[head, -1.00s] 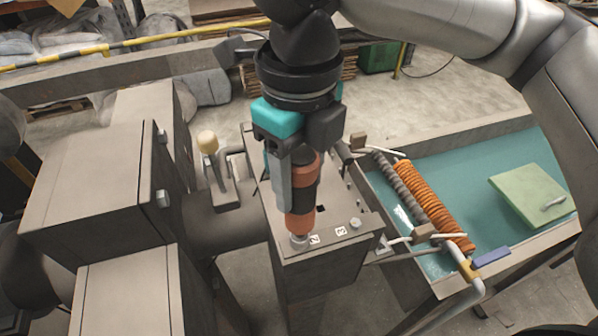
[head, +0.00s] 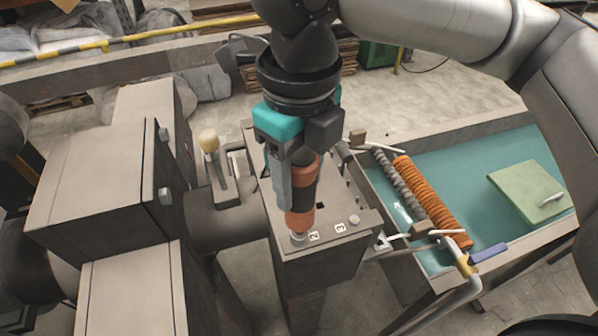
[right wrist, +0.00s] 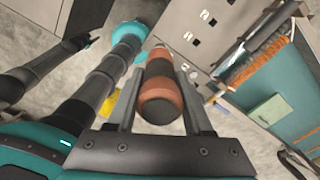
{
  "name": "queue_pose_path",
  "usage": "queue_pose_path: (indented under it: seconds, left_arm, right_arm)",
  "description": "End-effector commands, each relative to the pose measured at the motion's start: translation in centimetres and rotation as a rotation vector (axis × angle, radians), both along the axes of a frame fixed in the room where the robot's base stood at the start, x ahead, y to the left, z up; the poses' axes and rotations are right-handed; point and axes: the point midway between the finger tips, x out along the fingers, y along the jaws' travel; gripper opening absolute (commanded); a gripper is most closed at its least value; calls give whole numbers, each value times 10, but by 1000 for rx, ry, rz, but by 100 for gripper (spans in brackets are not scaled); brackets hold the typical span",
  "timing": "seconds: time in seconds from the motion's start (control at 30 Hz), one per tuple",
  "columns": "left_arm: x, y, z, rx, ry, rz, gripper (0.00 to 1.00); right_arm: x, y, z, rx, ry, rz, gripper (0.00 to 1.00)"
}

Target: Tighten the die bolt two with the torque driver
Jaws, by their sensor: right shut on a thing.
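The torque driver (head: 302,197), orange with a black band, stands nearly upright with its tip down on top of the grey die block (head: 322,262). My right gripper (head: 298,180) is shut around it. The tip is over a bolt position (head: 299,237) beside the label "2" (head: 314,236); the tip hides the bolt, so I cannot tell how well it is seated. Another bolt (head: 354,219) is bare next to the label "3" (head: 340,227). In the right wrist view the driver (right wrist: 160,95) lies between both fingers. My left gripper is not visible.
A lever with a pale knob (head: 208,141) stands left of the block, beside grey cabinets (head: 95,180). To the right is a teal water trough (head: 460,190) with an orange coil (head: 432,200), a grey coil and a green lid (head: 528,192). Pipes run near the block's right side.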

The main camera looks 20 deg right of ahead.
Motion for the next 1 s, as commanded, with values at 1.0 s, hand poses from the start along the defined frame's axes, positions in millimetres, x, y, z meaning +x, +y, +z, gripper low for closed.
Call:
queue_pose_path:
  seconds: [1.0]
  left_arm:
    - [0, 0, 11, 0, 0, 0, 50]
  right_arm:
    - [0, 0, -1, 1, -2, 0, 0]
